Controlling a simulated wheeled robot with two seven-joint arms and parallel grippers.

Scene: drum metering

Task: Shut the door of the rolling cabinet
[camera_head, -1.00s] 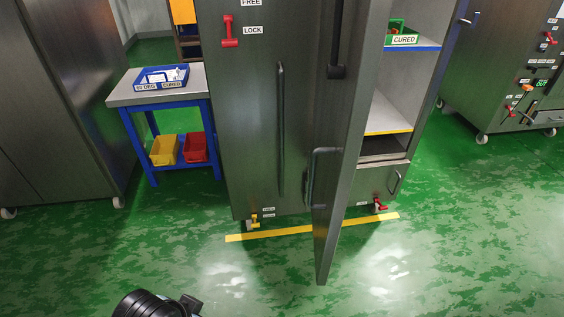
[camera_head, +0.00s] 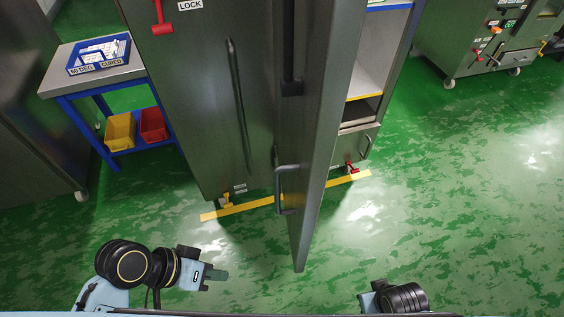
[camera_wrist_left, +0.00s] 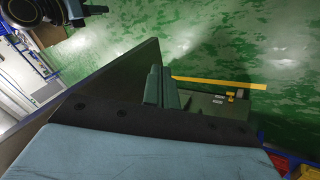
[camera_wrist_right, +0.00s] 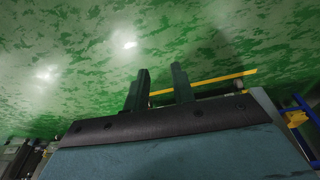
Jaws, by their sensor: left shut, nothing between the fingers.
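The tall grey rolling cabinet (camera_head: 205,110) stands ahead in the head view. Its right-hand door (camera_head: 318,140) is swung open toward me, nearly edge-on, with a bar handle (camera_head: 279,190) on its left face. The shelves (camera_head: 365,65) show to the right of the door. My left gripper (camera_head: 220,275) is shut and empty, low in front of the cabinet, left of the door's near edge and apart from it. In the left wrist view its fingers (camera_wrist_left: 160,90) are together. In the right wrist view my right gripper (camera_wrist_right: 159,88) has its fingers apart with nothing between them.
A blue-legged side table (camera_head: 95,80) with a blue tray stands left of the cabinet; yellow and red bins sit below. Another grey machine (camera_head: 490,45) stands at the back right. Yellow tape (camera_head: 345,184) marks the floor. The green floor to the right is clear.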

